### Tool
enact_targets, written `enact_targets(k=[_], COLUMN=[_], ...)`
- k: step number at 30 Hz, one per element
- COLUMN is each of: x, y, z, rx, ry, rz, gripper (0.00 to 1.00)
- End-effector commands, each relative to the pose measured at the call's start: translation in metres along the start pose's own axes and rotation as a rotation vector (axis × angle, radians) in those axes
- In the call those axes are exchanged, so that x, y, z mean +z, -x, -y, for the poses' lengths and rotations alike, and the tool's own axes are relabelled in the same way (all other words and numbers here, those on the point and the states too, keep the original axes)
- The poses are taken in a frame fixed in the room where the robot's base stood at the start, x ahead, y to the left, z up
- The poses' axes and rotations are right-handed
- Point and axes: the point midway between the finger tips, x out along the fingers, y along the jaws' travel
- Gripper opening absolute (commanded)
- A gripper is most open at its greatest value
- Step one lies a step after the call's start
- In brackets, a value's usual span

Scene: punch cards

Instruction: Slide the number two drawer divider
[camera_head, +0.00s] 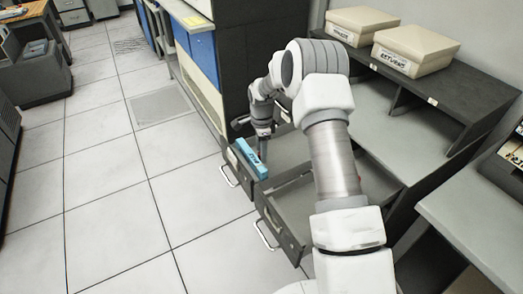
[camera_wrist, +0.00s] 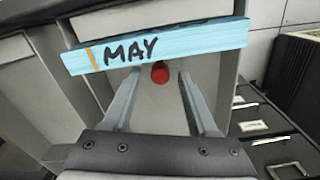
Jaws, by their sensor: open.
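Two open drawers, one far (camera_head: 283,151) and one near (camera_head: 296,207), stand side by side under the desk. I see no number on either, and I cannot make out a divider. My gripper (camera_head: 262,157) points down over the far drawer, and its two fingers also show apart in the wrist view (camera_wrist: 160,82). A light blue card deck (camera_head: 250,158) lies by the drawer's front edge, close to the fingers. In the wrist view the deck (camera_wrist: 200,41), marked "MAY", spans just beyond the fingertips. A small red round thing (camera_wrist: 160,73) shows between the fingers.
Two beige boxes (camera_head: 361,25) (camera_head: 416,48) with labels stand on the dark desk shelf (camera_head: 459,96). A dark cabinet with blue panels (camera_head: 205,58) stands behind the drawers. The tiled floor (camera_head: 110,180) to the left is clear. My arm hides part of the near drawer.

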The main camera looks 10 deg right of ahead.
Motion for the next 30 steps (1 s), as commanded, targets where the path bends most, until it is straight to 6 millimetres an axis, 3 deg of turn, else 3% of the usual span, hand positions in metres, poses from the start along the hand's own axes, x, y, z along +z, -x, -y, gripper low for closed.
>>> enact_targets(k=[7,17,30], x=[0.0000,0.0000,0.0001], y=[-0.0006,-0.0003,-0.0001], z=[0.0001,0.0001,0.0001], rx=[0.000,0.000,0.000], ry=[0.000,0.000,0.000], rz=[0.000,0.000,0.000], gripper=[0.59,0.00,0.00])
